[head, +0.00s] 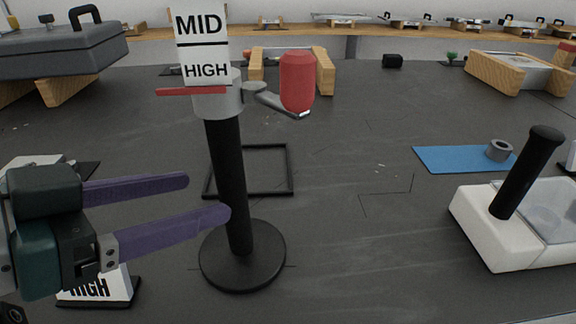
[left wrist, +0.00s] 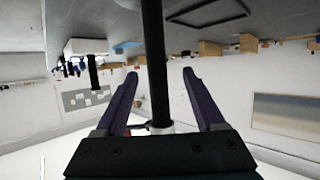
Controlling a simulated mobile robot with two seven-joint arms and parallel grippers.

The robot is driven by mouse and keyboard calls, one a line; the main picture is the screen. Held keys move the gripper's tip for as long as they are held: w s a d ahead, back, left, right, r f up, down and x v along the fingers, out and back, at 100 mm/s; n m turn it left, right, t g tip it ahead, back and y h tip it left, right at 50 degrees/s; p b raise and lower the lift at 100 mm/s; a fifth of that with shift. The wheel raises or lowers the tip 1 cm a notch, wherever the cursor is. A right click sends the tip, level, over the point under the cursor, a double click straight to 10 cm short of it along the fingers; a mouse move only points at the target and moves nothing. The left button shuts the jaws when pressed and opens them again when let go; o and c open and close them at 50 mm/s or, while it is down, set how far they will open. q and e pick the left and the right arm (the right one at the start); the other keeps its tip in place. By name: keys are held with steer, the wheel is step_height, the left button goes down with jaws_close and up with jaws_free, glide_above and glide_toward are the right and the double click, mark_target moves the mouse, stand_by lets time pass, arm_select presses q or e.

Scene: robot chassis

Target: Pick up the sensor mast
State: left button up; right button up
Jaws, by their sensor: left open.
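The sensor mast stands upright on a round black base (head: 243,258). It has a black pole (head: 228,170), a grey head (head: 218,100) with a red bar and a red capsule (head: 297,80) on a side arm, and a white MID/HIGH sign on top. My left gripper (head: 207,196) comes in from the left at the lower pole, open, with purple fingers. The near finger's tip overlaps the pole's edge in the head view. In the left wrist view, the pole (left wrist: 155,60) shows between the spread fingers (left wrist: 160,76); I cannot tell whether they touch it. My right gripper is not in view.
A black square frame (head: 291,170) lies behind the mast. A white box with a black handle (head: 527,172) and a blue mat (head: 455,159) are at right. A grey case (head: 60,55) is at back left. A HIGH sign block (head: 95,290) is below my gripper.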

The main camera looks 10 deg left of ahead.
arm_select(q)
steer(key=b+x, duration=0.2)
steer(key=x, duration=0.6)
steer(key=shift+d+f, duration=0.15)
steer(key=shift+d, duration=0.15)
steer(key=shift+w+d+f, duration=0.1)
steer(key=shift+w+d, duration=0.05)
steer(key=shift+w, duration=0.15)
jaws_close()
stand_by(0.9)
